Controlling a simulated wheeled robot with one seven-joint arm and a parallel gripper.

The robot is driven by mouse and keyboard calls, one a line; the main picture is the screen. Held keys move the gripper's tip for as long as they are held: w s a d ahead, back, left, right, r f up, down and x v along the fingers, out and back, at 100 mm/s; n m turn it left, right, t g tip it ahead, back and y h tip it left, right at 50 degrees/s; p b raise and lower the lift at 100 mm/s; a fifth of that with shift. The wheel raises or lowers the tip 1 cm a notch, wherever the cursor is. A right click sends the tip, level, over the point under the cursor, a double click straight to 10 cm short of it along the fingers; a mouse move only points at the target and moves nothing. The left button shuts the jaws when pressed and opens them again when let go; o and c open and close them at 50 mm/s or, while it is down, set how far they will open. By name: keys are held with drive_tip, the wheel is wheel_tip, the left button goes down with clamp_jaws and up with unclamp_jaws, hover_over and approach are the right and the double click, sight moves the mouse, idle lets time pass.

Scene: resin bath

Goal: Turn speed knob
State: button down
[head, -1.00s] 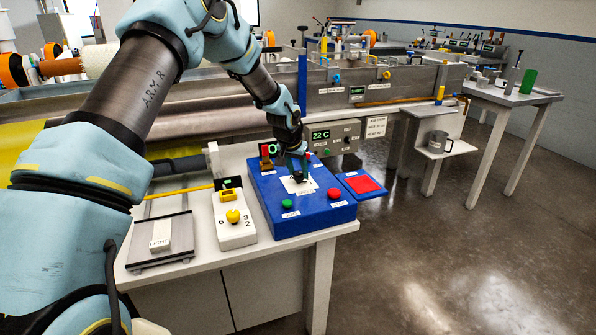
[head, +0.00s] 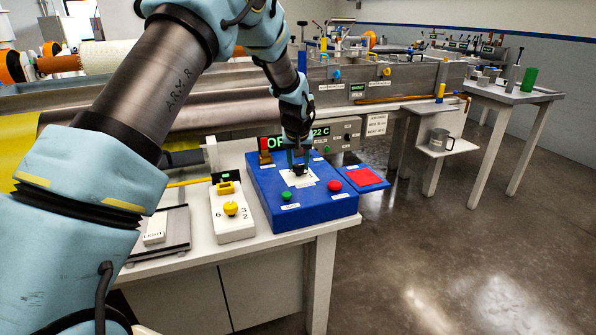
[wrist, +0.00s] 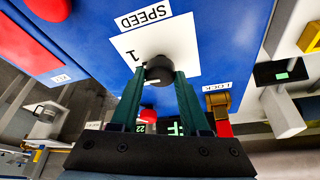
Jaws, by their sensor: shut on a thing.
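The speed knob is a small black knob (wrist: 159,68) on a white dial plate (wrist: 190,45) marked SPEED, with a 1 showing on it. It stands on a blue control box (head: 265,195) in the head view. My gripper (wrist: 159,76) is shut on the knob, with one dark green finger on each side of it. In the head view my gripper (head: 299,163) comes down onto the dial from above and behind. The fingers and wrist hide part of the dial and the knob's pointer.
The box carries a green button (head: 286,196), a red button (head: 334,187) and a brown-and-red LOCK switch (head: 264,152). A red pad (head: 362,176) lies to the right. A white box with a yellow knob (head: 231,208) stands left. Green displays sit behind.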

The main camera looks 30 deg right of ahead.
drive_tip(key=n+y+b, duration=0.1)
drive_tip(key=n, duration=0.2)
drive_tip(key=shift+s+d+f, duration=0.1)
drive_tip(key=shift+d, duration=0.05)
drive_tip(key=n+y, duration=0.1)
drive_tip(key=n, duration=0.2)
drive_tip(key=shift+d+t+y+b, duration=0.1)
drive_tip(key=shift+t+y+b, duration=0.2)
drive_tip(key=shift+b, duration=0.05)
drive_tip(key=n+y, duration=0.1)
drive_tip(key=n, duration=0.3)
drive_tip(key=shift+p, duration=0.3)
drive_tip(key=shift+d+n+g+y+p, duration=0.1)
drive_tip(key=shift+n+g+y+p, duration=0.5)
drive_tip(key=shift+n, duration=1.1)
drive_tip(key=shift+c, duration=1.9)
unclamp_jaws()
